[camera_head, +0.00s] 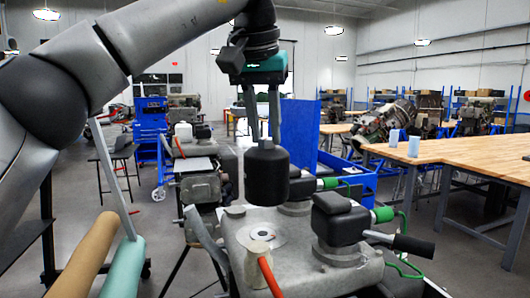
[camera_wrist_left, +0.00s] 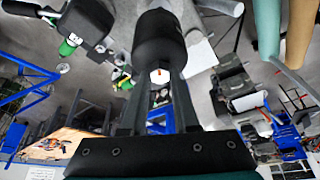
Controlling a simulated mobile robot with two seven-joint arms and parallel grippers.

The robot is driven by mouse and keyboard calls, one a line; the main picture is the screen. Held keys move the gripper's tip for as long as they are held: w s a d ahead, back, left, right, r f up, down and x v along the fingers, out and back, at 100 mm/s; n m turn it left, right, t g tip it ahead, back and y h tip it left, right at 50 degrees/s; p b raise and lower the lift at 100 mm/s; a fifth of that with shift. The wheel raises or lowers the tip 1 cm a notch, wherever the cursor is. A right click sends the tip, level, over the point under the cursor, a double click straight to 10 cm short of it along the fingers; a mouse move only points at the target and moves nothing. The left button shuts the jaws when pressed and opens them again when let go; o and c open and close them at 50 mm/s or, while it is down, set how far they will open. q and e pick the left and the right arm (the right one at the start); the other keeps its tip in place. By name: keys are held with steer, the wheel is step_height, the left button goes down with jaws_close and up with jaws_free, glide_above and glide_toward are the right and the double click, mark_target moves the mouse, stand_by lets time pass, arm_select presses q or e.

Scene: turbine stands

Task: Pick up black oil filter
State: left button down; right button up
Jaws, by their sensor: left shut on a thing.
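The black oil filter (camera_head: 267,176) hangs upright between the fingertips of my left gripper (camera_head: 262,142), above the grey turbine stand (camera_head: 270,222). The gripper points down and is shut on the filter's upper end. In the left wrist view the filter (camera_wrist_left: 160,42) sits between the two dark fingers, with a pale hexagonal end facing the camera. Below and slightly left of it in the head view, a round flat plate (camera_head: 262,234) lies on the stand's top. My right gripper is not in view.
A black-handled unit (camera_head: 340,220) with green fittings stands on the right of the stand. An orange-red handle (camera_head: 269,275) rises at the front. Brown and teal rolls (camera_head: 88,255) stand at left. A wooden table (camera_head: 470,155) stands at right.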

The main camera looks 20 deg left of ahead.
arm_select(q)
step_height(320, 180, up, 13)
steer(key=p, duration=0.5)
steer(key=shift+p, duration=0.4)
steer(key=c, duration=1.2)
jaws_free()
jaws_close()
steer(key=shift+a, duration=0.1)
